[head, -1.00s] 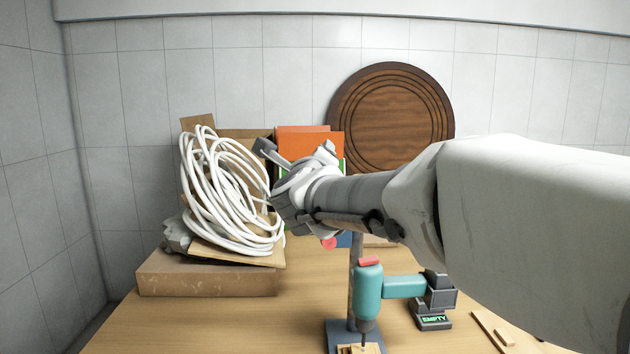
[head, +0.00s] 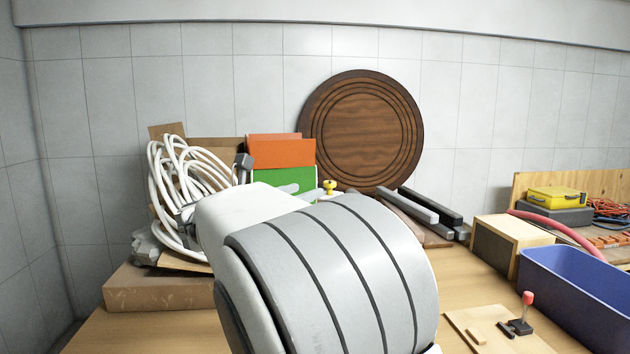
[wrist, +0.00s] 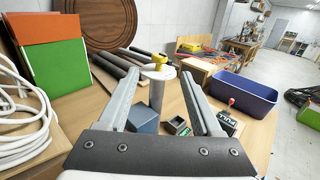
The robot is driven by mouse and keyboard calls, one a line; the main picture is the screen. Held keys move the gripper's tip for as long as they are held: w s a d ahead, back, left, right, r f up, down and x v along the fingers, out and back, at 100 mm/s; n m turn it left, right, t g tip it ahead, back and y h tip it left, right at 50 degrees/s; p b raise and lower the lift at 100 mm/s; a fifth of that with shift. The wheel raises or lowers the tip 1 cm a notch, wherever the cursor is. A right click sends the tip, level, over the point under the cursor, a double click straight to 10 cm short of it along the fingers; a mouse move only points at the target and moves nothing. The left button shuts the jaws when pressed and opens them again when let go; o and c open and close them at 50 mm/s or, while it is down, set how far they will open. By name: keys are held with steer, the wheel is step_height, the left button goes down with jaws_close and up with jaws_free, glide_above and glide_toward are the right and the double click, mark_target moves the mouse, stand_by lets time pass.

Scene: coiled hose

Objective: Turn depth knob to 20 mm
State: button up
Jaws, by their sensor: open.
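A yellow knob (wrist: 158,60) sits on a pale disc at the top of a grey upright post (wrist: 157,92) in the wrist view. I take it to be the depth knob; no depth reading can be made out. The knob also shows in the head view (head: 329,186), just past my arm. My gripper (wrist: 160,78) is open and empty. Its two fingers point toward the post, with the knob beyond and between the tips in the picture. I cannot tell whether anything touches. My arm hides the drill in the head view.
A white coiled hose (head: 178,170) leans at the left, beside orange and green boards (head: 284,184). A round wooden panel (head: 362,130) leans on the wall. Dark bars (head: 430,207) lie behind the post. A blue bin (head: 575,285) and a red-tipped lever (head: 527,300) are at the right.

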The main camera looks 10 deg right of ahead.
mark_target(326, 183)
steer(key=p+x, duration=0.1)
steer(key=x, duration=0.9)
steer(key=shift+w+d+p, duration=0.2)
steer(key=shift+p, duration=0.1)
jaws_close()
